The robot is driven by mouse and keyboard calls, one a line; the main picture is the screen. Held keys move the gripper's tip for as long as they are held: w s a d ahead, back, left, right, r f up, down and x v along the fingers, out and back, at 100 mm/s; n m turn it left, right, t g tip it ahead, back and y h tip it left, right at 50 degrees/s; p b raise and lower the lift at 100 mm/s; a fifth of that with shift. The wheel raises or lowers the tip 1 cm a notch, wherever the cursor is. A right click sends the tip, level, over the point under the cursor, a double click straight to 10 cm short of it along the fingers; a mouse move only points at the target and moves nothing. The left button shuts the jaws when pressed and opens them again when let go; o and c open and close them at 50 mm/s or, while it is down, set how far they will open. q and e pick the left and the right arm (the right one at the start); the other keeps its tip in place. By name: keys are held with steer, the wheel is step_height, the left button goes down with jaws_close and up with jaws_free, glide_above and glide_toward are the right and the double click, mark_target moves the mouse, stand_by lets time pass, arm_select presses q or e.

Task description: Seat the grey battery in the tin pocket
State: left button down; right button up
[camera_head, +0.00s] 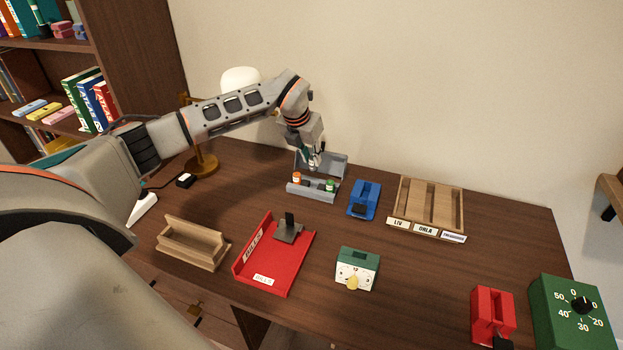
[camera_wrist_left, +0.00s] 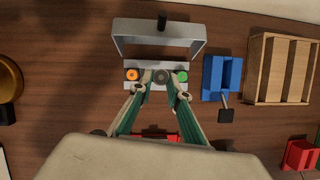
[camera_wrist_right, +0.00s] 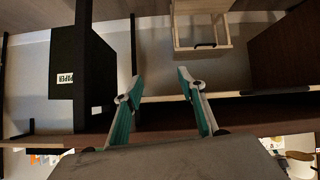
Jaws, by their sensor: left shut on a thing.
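The grey tin (camera_head: 318,196) stands open toward the back of the desk, its lid raised behind it; it also shows in the left wrist view (camera_wrist_left: 127,64). An orange-topped battery (camera_head: 297,177) stands in its left end and a green-topped one (camera_head: 330,184) in its right end. My left gripper (camera_head: 314,166) points down over the tin's middle. In the left wrist view it is shut on the grey battery (camera_wrist_left: 162,76), between the orange and green ones. How deep the battery sits is hidden. My right gripper (camera_wrist_right: 160,80) is open and empty, away from the tin.
A blue holder (camera_head: 364,198) and a wooden sorter (camera_head: 430,208) stand right of the tin. A red tray (camera_head: 271,272), a wooden box (camera_head: 190,246) and a green timer (camera_head: 357,268) stand nearer. A lamp (camera_head: 204,162) is at left.

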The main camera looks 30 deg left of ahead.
mark_target(311, 165)
arm_select(q)
step_height(311, 165, down, 4)
steer(key=shift+r, duration=0.25)
steer(key=shift+f, duration=2.15)
steer(key=shift+f, duration=0.1)
steer(key=c, duration=1.9)
jaws_free()
steer(key=shift+r, duration=0.45)
steer(key=v, duration=1.1)
steer(key=shift+s, duration=0.15)
